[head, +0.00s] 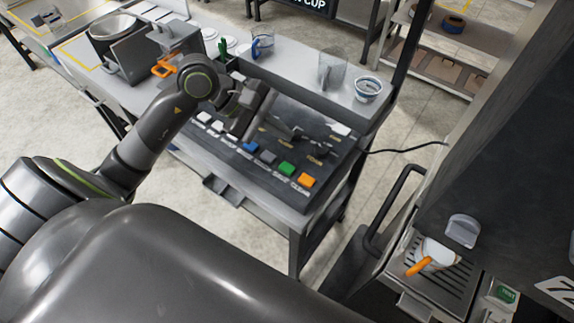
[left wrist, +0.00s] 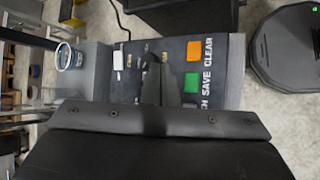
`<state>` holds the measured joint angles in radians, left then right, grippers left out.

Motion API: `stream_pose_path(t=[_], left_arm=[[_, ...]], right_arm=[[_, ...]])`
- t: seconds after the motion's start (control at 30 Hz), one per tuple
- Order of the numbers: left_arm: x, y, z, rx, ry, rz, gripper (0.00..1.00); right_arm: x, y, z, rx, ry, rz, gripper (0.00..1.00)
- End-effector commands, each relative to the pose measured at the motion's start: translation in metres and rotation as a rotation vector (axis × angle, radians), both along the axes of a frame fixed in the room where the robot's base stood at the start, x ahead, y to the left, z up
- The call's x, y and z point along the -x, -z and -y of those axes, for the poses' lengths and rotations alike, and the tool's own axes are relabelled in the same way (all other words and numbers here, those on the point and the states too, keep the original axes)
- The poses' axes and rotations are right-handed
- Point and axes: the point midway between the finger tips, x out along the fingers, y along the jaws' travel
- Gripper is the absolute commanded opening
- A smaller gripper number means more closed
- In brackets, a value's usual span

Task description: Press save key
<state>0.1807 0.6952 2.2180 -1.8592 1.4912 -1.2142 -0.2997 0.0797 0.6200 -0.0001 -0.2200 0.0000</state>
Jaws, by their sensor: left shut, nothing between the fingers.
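The save key is the green key (head: 286,168) on the dark sloped key panel (head: 328,172). In the left wrist view the green key (left wrist: 193,78) has the label SAVE beside it. The orange CLEAR key (head: 306,180) is on one side of it and a grey key (head: 268,157) on the other. My left gripper (head: 297,134) is shut and empty over the panel, behind the key row and apart from the green key. In the left wrist view its dark fingers (left wrist: 160,80) point across the panel, to the left of the green key. My right gripper is out of view.
A blue key (head: 250,146) and white keys (head: 203,116) continue the row. A white key (head: 340,130) sits at the panel's far edge. A glass pitcher (head: 332,70) and a patterned cup (head: 368,89) stand on the shelf behind. A coffee machine tray (head: 440,292) is at right.

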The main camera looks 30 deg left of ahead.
Motion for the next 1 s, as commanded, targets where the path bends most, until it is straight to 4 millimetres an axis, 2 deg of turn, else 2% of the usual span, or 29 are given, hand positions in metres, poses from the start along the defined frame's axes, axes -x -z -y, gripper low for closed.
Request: stream_pose_path(t=[0.27, 0.67, 0.7, 1.0], left_arm=[[0.0, 0.008, 0.001, 0.005, -0.001, -0.002, 0.0], [0.0, 0.064, 0.001, 0.007, -0.002, -0.004, 0.0], [0.0, 0.071, 0.001, 0.004, 0.0, 0.001, 0.0], [0.0, 0.087, 0.001, 0.004, 0.0, 0.001, 0.0]], right_arm=[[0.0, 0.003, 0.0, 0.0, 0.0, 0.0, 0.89], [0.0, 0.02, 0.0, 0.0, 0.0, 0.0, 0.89], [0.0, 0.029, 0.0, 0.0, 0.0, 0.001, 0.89], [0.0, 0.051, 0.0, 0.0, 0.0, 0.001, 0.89]])
